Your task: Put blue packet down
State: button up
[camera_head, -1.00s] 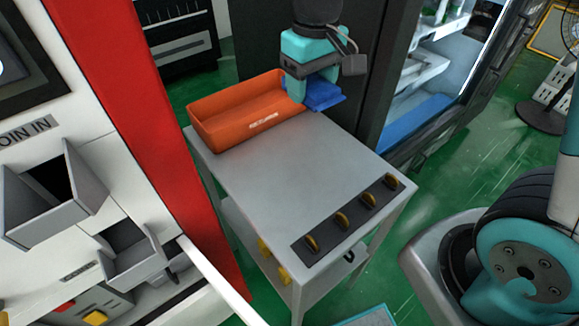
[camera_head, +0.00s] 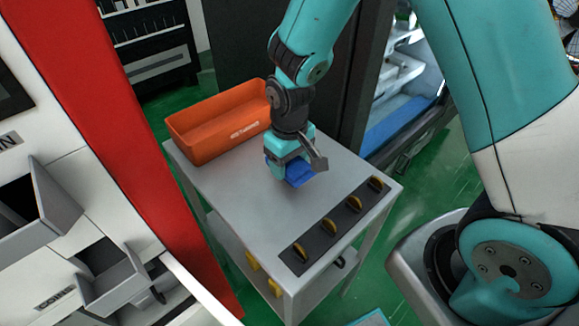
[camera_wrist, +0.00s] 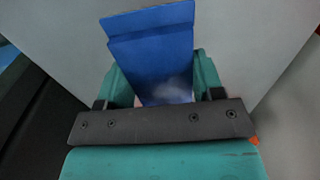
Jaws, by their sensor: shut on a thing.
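The blue packet (camera_head: 299,172) is held in my gripper (camera_head: 288,172) over the grey table top (camera_head: 232,195), in front of the orange bin. In the wrist view the blue packet (camera_wrist: 155,55) stands between the two teal fingers of my gripper (camera_wrist: 163,82), which are shut on it. The grey surface lies behind it there. I cannot tell whether the packet touches the table.
The orange bin (camera_head: 205,128) stands at the table's back left. A dark strip with several yellow coins or discs (camera_head: 329,226) lies along the front right edge. The left middle of the table is clear. A white and red machine (camera_head: 110,150) stands close at left.

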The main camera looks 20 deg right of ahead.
jog(key=shift+f, duration=1)
jog(key=shift+f, duration=0.15)
jog(key=o, duration=1)
jog(key=shift+c, duration=0.2)
notch_tip(320, 180, up, 12)
jog(key=shift+r, duration=0.1)
jog(key=s+a+r+n+y, duration=0.1)
jog(key=s+a+r+y, duration=0.1)
jog(key=s+r, duration=0.4)
jog(key=s+a+r+n+y, duration=0.2)
jog(key=s+r, duration=0.4)
jog(key=s, duration=0.6)
jog(key=shift+s+a, duration=0.3)
